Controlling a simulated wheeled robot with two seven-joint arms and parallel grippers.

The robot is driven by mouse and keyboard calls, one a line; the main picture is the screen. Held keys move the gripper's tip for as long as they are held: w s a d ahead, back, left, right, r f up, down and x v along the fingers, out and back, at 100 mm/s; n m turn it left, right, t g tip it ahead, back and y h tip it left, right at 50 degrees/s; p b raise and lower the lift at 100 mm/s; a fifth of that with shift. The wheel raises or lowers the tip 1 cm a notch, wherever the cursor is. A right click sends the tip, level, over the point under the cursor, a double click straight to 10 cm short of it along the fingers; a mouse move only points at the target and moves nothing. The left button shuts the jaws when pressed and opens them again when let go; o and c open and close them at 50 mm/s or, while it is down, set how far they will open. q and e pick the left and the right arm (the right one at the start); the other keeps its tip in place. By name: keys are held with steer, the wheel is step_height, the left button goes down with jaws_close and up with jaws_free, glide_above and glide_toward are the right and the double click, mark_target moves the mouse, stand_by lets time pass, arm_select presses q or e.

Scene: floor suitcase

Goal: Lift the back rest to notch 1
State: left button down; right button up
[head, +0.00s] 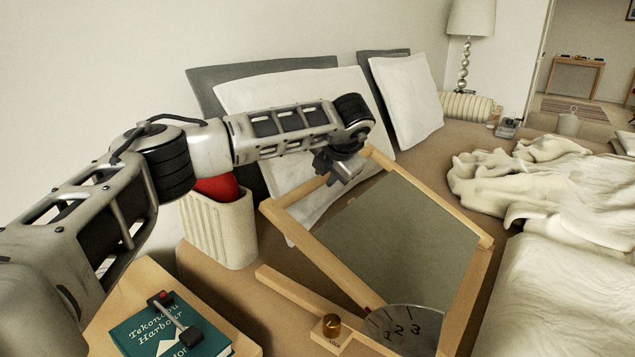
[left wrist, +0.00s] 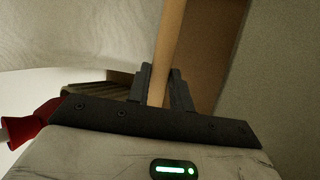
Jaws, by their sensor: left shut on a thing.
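The back rest (head: 400,235) is a pale wooden frame with grey-green fabric, tilted up from the bed surface. In the left wrist view the rail (left wrist: 168,45) runs between the fingers (left wrist: 158,85). A brass knob (head: 331,324) stands on a wooden block by the lower rail. My right gripper is out of view.
A ribbed cream bin (head: 220,232) with a red thing in it stands under my left arm. A green book (head: 160,335) lies on a wooden top at lower left. Pillows (head: 408,100) lean behind the frame. Rumpled bedding (head: 535,190) lies to the right.

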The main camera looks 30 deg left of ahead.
arm_select(q)
steer(key=shift+d+r, duration=0.65)
steer(key=shift+r, duration=0.25)
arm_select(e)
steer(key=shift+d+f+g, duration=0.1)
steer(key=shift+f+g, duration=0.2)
arm_select(q)
steer(key=shift+f, duration=0.1)
steer(key=c, duration=1.3)
jaws_free()
steer(key=shift+o, duration=0.2)
steer(key=shift+s+r, duration=0.15)
steer(key=shift+r, duration=0.1)
steer(key=p+v, duration=0.2)
steer(key=v, duration=1.3)
steer(key=shift+r, duration=0.2)
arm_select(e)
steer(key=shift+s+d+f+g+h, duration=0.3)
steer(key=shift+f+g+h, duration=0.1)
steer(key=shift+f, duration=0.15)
arm_select(q)
steer(key=shift+s+d, duration=0.1)
steer(key=shift+d, duration=0.05)
